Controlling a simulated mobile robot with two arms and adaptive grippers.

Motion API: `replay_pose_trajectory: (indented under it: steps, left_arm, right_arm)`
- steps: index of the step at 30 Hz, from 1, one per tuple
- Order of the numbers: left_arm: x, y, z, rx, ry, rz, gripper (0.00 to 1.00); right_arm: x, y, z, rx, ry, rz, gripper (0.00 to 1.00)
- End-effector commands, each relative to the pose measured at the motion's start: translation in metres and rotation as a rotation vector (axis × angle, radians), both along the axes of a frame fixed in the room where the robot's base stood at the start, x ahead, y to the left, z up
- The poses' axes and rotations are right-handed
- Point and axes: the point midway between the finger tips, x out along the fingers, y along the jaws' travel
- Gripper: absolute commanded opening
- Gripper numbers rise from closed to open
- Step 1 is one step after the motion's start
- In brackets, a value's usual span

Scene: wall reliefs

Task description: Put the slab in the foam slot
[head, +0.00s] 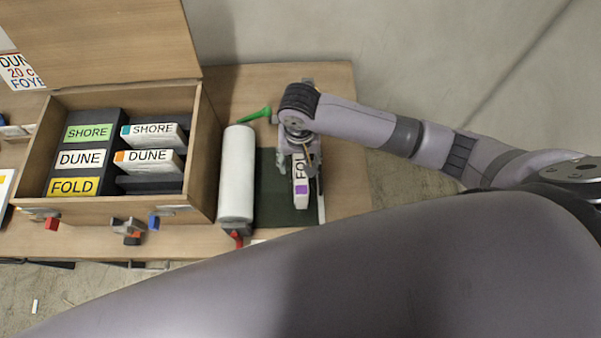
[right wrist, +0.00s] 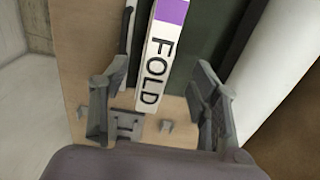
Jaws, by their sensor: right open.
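The slab (head: 301,181), white with the word FOLD and a purple square, lies on a dark green mat (head: 267,185). In the right wrist view the slab (right wrist: 160,55) runs between the two fingers. My right gripper (head: 299,150) is open over the slab, one finger to each side, with gaps visible; it also shows in the right wrist view (right wrist: 162,75). It hides part of the slab in the head view. The black foam (head: 87,115) sits in the wooden box; slabs marked SHORE and DUNE stand in it. The foam slot (head: 150,185) beside the yellow FOLD label looks empty. My left gripper is not in view.
The wooden box (head: 208,150) has its lid (head: 100,40) raised at the back. A white roll (head: 237,175) lies between box and mat. A green object (head: 254,115) lies behind the roll. Several small coloured pieces are along the front edge. My arm covers the foreground.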

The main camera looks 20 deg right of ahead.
Motion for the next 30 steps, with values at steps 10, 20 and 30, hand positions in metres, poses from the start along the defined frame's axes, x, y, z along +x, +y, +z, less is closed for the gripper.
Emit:
replay_pose_trajectory:
  steps: [10, 20, 30]
  left_arm:
    - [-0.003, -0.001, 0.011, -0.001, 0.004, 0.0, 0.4]
    - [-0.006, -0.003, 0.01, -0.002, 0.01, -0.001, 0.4]
    - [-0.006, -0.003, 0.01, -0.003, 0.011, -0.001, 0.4]
  right_arm:
    - [0.004, -0.004, -0.044, -0.003, 0.002, -0.001, 0.57]
    - [0.004, -0.004, -0.049, 0.0, -0.001, 0.0, 0.54]
    - [0.004, -0.004, -0.048, 0.0, -0.001, -0.001, 0.31]
